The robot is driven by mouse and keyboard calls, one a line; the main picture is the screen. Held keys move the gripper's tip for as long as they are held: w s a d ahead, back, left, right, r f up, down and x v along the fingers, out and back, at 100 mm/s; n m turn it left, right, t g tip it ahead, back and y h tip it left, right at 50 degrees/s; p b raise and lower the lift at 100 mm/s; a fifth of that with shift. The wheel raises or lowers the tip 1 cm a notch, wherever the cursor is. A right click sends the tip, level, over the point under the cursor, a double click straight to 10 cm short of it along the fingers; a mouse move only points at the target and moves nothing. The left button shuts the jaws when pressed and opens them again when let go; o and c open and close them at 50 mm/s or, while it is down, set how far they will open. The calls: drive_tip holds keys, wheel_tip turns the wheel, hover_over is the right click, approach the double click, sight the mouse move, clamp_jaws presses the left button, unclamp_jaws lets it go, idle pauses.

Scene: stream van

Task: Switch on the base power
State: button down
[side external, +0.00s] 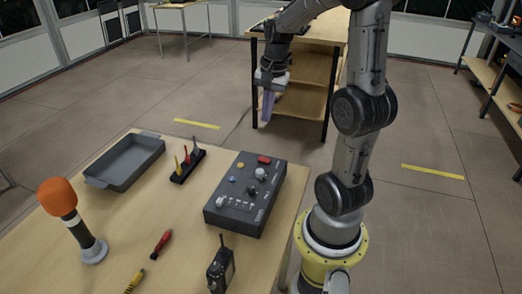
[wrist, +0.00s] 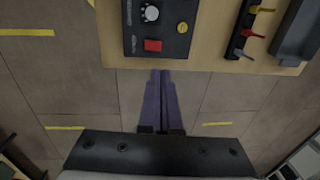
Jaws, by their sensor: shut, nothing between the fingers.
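A dark grey control box (side external: 236,217) lies on the wooden table, with a red switch (side external: 264,160), knobs, small coloured buttons and a row of sliders on its top. Its labels are too small to read. In the wrist view the box (wrist: 128,28) is at the top, with the red switch (wrist: 152,45) near its closest edge. I cannot tell whether the switch is on or off. My gripper (side external: 265,118) is shut and empty, fingers pointing down, above and beyond the box's far side. In the wrist view its purple fingertips (wrist: 161,73) are together just short of the table edge, apart from the box.
The table (side external: 185,215) also holds a grey tray (side external: 113,174), a screwdriver rack (side external: 188,166), an orange-topped microphone (side external: 70,222), a red-handled tool (side external: 161,243), a yellow one (side external: 134,281) and a radio (side external: 220,270). A shelf unit (side external: 300,75) stands behind my gripper.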

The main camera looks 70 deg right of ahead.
sight(261, 158)
drive_tip(key=f, duration=0.4)
drive_tip(key=w+f, duration=0.1)
drive_tip(key=f, duration=0.8)
drive_tip(key=shift+w+f, duration=0.3)
drive_tip(key=shift+w, duration=0.05)
drive_tip(key=shift+f, duration=0.15)
drive_tip(key=shift+s, duration=0.1)
drive_tip(key=shift+s+r, duration=0.25)
drive_tip(key=shift+s, duration=0.35)
wheel_tip(261, 158, up, 14)
drive_tip(key=w, duration=0.1)
drive_tip(key=shift+w, duration=0.35)
